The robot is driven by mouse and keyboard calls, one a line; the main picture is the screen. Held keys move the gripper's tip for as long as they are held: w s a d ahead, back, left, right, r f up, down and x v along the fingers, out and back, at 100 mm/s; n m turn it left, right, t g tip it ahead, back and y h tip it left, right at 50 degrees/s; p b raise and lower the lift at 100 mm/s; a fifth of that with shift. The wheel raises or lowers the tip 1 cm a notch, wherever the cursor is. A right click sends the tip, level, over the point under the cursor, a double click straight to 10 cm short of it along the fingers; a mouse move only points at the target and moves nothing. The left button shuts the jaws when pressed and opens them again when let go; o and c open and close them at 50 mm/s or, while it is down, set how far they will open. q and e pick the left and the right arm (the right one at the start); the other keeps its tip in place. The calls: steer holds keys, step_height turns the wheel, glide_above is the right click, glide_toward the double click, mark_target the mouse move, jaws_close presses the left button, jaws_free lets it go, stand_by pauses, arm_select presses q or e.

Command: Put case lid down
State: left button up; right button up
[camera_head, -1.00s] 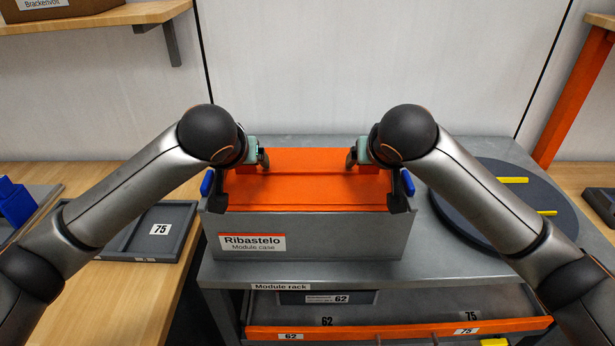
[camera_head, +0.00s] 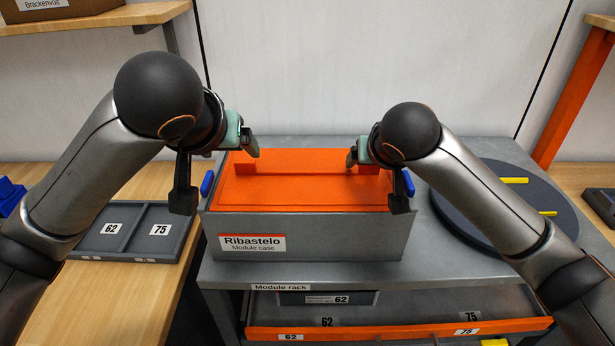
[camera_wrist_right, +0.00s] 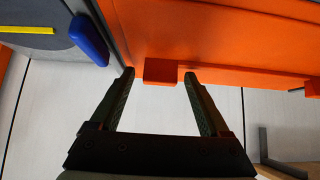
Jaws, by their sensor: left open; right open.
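The orange case lid (camera_head: 305,192) lies flat on top of the grey module case (camera_head: 340,238), seated within its rim as far as I can see. My left gripper (camera_head: 217,172) is open and empty, above and left of the lid's left end, apart from it. My right gripper (camera_head: 376,176) is open at the lid's right end. In the right wrist view, the open fingers of my right gripper (camera_wrist_right: 159,75) stand either side of a small orange tab (camera_wrist_right: 160,70) on the lid (camera_wrist_right: 220,40), with gaps showing. The right gripper partly hides that end of the lid in the head view.
The case stands on a grey module rack (camera_head: 300,270) with an orange-fronted drawer (camera_head: 390,331) below. A dark round plate (camera_head: 540,225) with yellow bars is on the right. A grey two-part tray (camera_head: 135,247) lies on the wooden bench at left. A wall stands behind.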

steer(key=v, duration=1.1)
